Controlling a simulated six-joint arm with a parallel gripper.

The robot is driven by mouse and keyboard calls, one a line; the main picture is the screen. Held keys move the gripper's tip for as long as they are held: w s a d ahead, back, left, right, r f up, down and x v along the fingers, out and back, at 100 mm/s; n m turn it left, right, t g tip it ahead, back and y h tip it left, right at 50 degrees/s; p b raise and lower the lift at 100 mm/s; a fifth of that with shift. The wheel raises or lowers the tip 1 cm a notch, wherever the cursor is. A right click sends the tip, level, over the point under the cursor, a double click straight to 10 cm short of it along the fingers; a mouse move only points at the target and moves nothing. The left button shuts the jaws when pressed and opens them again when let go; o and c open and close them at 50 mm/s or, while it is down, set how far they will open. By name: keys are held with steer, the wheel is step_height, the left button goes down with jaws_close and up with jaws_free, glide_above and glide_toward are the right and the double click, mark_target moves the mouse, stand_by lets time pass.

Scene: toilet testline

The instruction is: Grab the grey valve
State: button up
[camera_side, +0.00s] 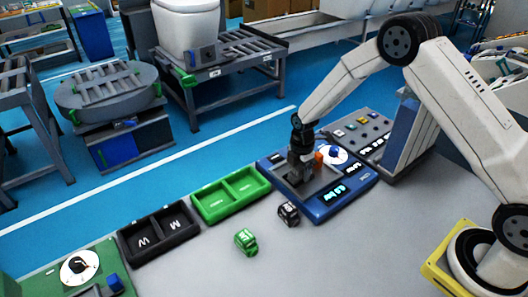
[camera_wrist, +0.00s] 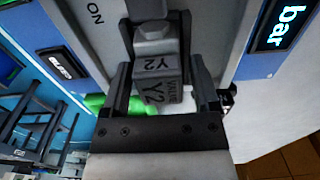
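The grey valve (camera_wrist: 160,82), a blocky part marked "Y2", sits between the two fingers of my gripper (camera_wrist: 163,88) in the wrist view. The fingers are apart, with a gap showing on the right of the valve and a narrower one on the left. I cannot see firm contact on either side. In the side view my gripper (camera_side: 298,172) points down at the grey plate of the blue test station (camera_side: 330,206). The valve there is hard to tell apart from the dark fingers.
A dark block (camera_side: 288,213) and a green block (camera_side: 246,241) lie on the table in front of the station. A green tray (camera_side: 222,211) and a black tray marked W and M (camera_side: 139,252) stand to the left. A grey panel (camera_side: 358,128) with buttons is behind right.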

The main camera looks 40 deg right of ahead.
jaws_close()
steer(key=shift+r, duration=0.2)
steer(key=shift+r, duration=0.5)
step_height(320, 180, up, 2)
steer(key=s+r, duration=0.9)
steer(key=s, duration=0.5)
steer(key=shift+a+r, duration=0.15)
steer(key=shift+r, duration=0.15)
